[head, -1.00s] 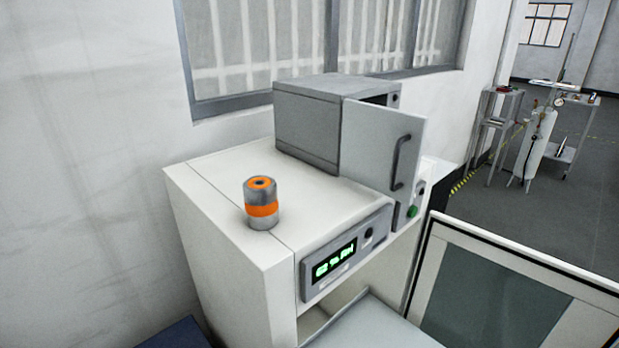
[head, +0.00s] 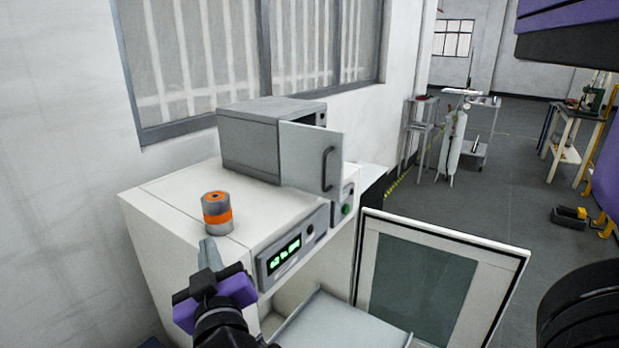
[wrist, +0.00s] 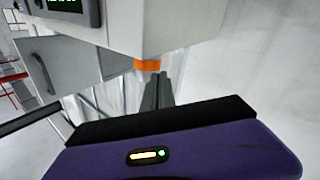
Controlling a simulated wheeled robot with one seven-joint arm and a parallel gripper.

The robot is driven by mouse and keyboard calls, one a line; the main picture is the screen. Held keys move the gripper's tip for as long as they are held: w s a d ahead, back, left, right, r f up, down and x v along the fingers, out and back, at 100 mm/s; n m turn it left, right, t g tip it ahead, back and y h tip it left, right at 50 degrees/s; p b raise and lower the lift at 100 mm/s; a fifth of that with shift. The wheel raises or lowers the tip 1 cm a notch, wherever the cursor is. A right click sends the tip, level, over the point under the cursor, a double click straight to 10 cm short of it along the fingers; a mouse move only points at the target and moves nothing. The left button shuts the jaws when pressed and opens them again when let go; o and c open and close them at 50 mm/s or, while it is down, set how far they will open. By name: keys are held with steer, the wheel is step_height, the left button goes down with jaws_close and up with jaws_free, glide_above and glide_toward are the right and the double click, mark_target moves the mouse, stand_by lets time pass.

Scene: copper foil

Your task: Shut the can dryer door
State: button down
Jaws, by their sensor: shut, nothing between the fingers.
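A grey box (head: 250,145) stands on top of a white cabinet. Its flat door (head: 305,160), with a dark handle (head: 328,168), is swung open toward the front. This door also shows in the wrist view (wrist: 75,72), which is upside down. A second, larger glazed door (head: 395,285) stands open lower right at the cabinet. No label shows which is the can dryer. My gripper (head: 207,246) is shut and empty, its fingers upright before the cabinet's left front. It is left of both doors and apart from them. Its fingers also show in the wrist view (wrist: 157,90).
A metal can with an orange band (head: 217,213) stands on the white cabinet top (head: 165,195), appearing just above my fingertips in the head view. A lit display panel (head: 285,255) is on the cabinet front. A wall with a window lies behind. Open floor (head: 480,200) extends to the right.

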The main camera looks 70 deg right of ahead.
steer(key=s+d+r+m+g+h, duration=0.4)
steer(key=s+d+r+m+g, duration=0.1)
steer(key=m+g, duration=0.1)
steer(key=m+g+p, duration=0.1)
steer(key=m+g, duration=0.6)
glide_toward(324, 172)
steer(key=d+p, duration=0.3)
steer(key=d, duration=0.2)
steer(key=shift+w+d, duration=0.1)
steer(key=shift+d, duration=0.25)
steer(key=shift+d+f+p, duration=0.1)
steer(key=shift+d+p, duration=0.25)
steer(key=shift+d, duration=0.25)
